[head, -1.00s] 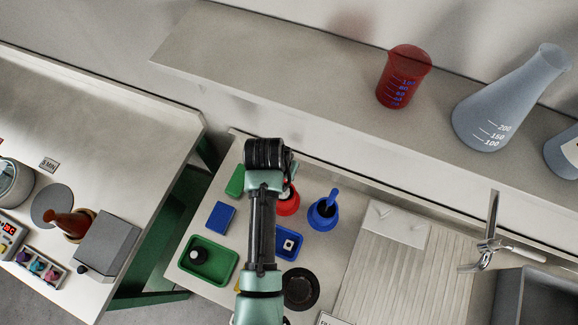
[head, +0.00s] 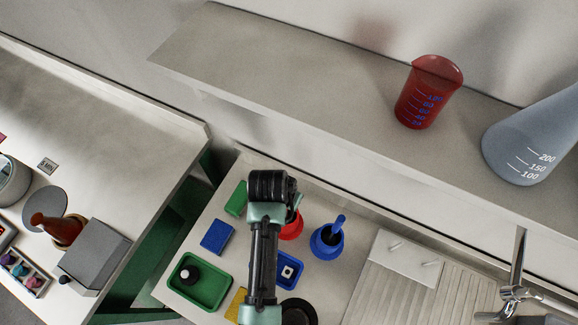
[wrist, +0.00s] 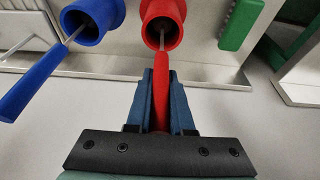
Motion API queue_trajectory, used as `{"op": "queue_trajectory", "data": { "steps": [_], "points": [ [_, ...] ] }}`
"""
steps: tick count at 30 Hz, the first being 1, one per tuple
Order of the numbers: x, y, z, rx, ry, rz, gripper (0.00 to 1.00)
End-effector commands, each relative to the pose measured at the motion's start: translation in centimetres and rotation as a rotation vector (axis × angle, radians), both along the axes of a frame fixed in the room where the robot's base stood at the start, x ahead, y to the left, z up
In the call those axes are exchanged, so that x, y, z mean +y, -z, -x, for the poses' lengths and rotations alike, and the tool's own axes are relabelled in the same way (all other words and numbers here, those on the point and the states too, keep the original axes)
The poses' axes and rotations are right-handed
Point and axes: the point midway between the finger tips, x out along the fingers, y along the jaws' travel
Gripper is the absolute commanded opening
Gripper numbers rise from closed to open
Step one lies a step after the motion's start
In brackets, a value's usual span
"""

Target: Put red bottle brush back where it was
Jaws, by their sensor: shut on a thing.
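The red bottle brush (wrist: 163,70) has its handle between the fingers of my gripper (wrist: 161,80) in the wrist view. My gripper is shut on it. The brush's thin metal stem reaches into the mouth of the red holder (wrist: 174,12); its bristle end is hidden inside. I cannot tell how deep it sits. In the head view the red holder (head: 291,231) shows partly beside my arm, and my fingers are hidden there.
The blue holder (head: 324,250) with a blue brush (head: 339,223) stands close beside the red one. A green tray (head: 213,292), blue block (head: 217,237) and green block (head: 236,199) are left of it. A red beaker (head: 427,93) stands on the shelf above.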

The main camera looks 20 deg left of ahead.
Motion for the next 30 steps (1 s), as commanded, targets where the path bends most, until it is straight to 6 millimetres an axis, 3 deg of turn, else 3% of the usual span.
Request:
{"op": "queue_trajectory", "data": {
  "steps": [2,3,7,20,30],
  "points": [
    [0.0,0.4,0.0,0.000,0.001,0.000,0.00],
    [0.0,0.2,0.0,0.000,0.001,0.000,0.27],
    [0.0,0.2,0.0,0.000,0.001,0.000,0.50],
    [0.0,-0.7,0.1,-0.002,0.000,-0.001,0.50],
    [0.0,-6.2,1.8,-0.004,0.001,-0.002,0.50]
  ]
}}
